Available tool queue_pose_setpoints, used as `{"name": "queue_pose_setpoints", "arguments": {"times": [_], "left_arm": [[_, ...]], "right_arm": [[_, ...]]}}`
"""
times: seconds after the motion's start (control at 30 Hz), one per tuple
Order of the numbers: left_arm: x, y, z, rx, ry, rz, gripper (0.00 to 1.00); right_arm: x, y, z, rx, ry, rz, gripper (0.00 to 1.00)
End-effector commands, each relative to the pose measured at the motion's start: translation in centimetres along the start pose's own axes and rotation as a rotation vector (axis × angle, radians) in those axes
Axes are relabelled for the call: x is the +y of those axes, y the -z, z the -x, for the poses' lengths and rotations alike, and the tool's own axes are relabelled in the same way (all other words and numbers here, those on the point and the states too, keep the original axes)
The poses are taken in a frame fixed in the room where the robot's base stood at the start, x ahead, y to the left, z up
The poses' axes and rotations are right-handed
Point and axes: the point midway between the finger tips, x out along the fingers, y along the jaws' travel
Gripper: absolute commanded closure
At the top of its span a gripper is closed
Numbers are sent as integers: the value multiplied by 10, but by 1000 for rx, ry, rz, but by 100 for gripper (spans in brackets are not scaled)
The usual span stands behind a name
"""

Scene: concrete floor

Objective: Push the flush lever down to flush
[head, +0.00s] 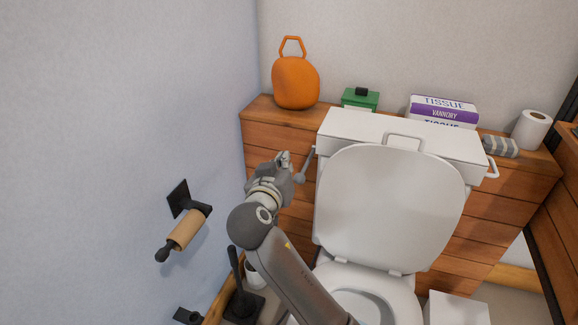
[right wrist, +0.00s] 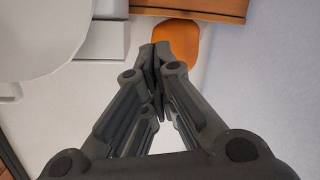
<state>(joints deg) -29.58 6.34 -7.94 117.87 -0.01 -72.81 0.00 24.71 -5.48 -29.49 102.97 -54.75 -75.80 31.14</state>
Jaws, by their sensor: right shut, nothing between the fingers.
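The white toilet tank (head: 335,122) stands against the wood-clad ledge, with the toilet's raised lid (head: 390,205) in front of it. A slim grey lever (head: 307,163) slants down at the tank's left side and looks like the flush lever. My right gripper (head: 284,159) is just left of this lever; I cannot tell whether they touch. In the right wrist view its fingers (right wrist: 158,52) are shut with nothing between them. The tank (right wrist: 104,40) shows left of the fingers there, and I cannot make out the lever. My left gripper is not in view.
An orange vase (head: 296,82), a green box (head: 360,99), tissue packs (head: 443,109) and a paper roll (head: 532,130) stand on the ledge. A roll holder (head: 185,230) juts from the left wall. A black brush (head: 238,285) stands below.

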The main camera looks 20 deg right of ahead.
Motion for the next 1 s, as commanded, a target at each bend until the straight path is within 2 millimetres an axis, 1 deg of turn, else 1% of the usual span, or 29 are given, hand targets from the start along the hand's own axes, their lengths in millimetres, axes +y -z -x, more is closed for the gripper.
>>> {"name": "queue_pose_setpoints", "arguments": {"times": [0.13, 0.3, 0.43, 0.5, 0.63, 0.8, 1.0], "left_arm": [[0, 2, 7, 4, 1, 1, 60], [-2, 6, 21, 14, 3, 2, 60], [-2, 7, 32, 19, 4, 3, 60], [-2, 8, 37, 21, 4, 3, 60], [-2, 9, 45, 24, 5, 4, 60], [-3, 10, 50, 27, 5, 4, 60], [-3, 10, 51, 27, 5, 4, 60]], "right_arm": [[1, 0, -28, 3, -5, 3, 100], [2, 0, -66, 2, -5, 2, 100], [2, 0, -92, 3, -4, 2, 100], [0, -14, -86, -1, 0, 3, 100], [1, -29, -80, 0, -1, 2, 100], [0, -37, -76, 0, -1, 0, 100], [0, -38, -76, 0, -1, 0, 100]]}}
